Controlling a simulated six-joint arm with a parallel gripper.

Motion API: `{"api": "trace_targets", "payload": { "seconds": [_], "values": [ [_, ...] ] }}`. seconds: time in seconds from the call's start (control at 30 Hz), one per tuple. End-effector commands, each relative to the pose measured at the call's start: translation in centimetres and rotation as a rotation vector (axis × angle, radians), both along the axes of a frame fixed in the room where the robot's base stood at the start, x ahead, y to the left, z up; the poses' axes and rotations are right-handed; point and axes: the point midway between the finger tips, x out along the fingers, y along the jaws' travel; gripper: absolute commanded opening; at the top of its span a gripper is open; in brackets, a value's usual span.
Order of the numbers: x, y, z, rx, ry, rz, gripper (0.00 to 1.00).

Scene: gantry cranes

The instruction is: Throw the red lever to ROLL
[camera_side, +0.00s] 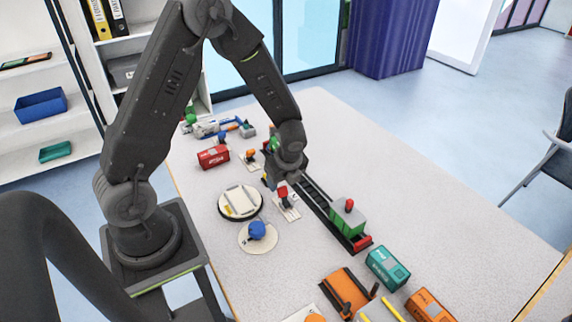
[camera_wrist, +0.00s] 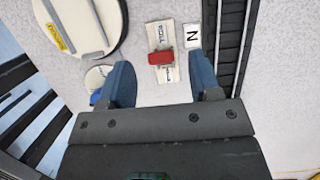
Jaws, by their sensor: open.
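The red lever (camera_wrist: 161,57) stands on a pale label plate (camera_wrist: 160,33) in the wrist view. Lettering shows on the plate above and below the lever, but it is too small to read surely. In the side view the lever's red top (camera_side: 283,192) shows just below my gripper (camera_side: 279,181). In the wrist view my gripper (camera_wrist: 161,72) is open, with one blue-grey finger to the left of the lever and one to the right. I see a gap on both sides and no contact. The lever's exact tilt is hard to tell from above.
A dark rail track (camera_side: 318,202) runs close to the right, carrying a green wagon (camera_side: 346,218). A round turntable (camera_side: 240,202) and a blue knob (camera_side: 257,230) on a disc stand to the left. A small card marked N (camera_wrist: 192,36) lies beside the plate.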

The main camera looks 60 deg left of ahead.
Motion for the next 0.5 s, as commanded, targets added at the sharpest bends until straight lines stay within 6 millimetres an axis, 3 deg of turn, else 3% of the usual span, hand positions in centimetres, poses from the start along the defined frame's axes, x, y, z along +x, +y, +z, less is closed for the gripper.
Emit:
{"api": "trace_targets", "payload": {
  "seconds": [0.23, 0.5],
  "values": [
    [0.0, -1.5, 5.1, 0.000, -0.004, -0.001, 0.57],
    [0.0, -2.2, 7.5, 0.000, 0.000, 0.000, 0.57]
  ]
}}
